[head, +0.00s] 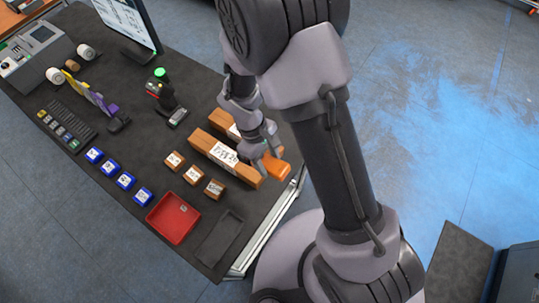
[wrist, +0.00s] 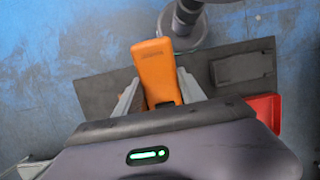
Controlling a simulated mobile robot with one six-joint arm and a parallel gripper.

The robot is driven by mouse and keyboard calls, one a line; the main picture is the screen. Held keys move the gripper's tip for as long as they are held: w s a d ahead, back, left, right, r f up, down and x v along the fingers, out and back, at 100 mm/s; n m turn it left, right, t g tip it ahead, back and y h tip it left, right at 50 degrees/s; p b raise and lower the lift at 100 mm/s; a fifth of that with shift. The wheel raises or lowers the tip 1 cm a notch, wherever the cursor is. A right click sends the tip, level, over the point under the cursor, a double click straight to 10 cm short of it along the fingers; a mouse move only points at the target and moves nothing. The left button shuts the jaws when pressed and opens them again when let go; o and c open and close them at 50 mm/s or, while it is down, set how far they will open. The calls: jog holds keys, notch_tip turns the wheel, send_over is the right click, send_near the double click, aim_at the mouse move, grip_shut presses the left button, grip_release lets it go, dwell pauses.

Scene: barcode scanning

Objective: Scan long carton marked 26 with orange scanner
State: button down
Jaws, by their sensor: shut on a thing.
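My gripper (head: 264,155) is shut on the orange scanner (head: 274,168), near the right edge of the table. In the wrist view the scanner (wrist: 157,72) sits between the two fingers of my gripper (wrist: 158,92). A long brown carton (head: 215,152) with a white label lies on the table just left of the scanner. A second long carton (head: 221,121) lies behind it, partly hidden by my arm. The marks on both labels are too small to read surely. Neither carton shows in the wrist view.
Several small brown boxes (head: 193,175) and blue boxes (head: 125,181) stand left of the cartons. A red tray (head: 172,218) and a black tray (head: 219,238) lie at the front. Yellow and purple scanners (head: 92,95), a green-topped device (head: 160,90) and a monitor (head: 133,22) are farther back.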

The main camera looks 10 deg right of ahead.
aim_at(268, 162)
notch_tip(268, 162, down, 6)
jog(key=b, duration=0.4)
notch_tip(268, 162, up, 13)
jog(key=p, duration=0.9)
jog(key=shift+f+p, duration=0.2)
jog(key=shift+p, duration=0.2)
jog(key=shift+w+f+b, duration=0.1)
jog(key=shift+f+b, duration=0.3)
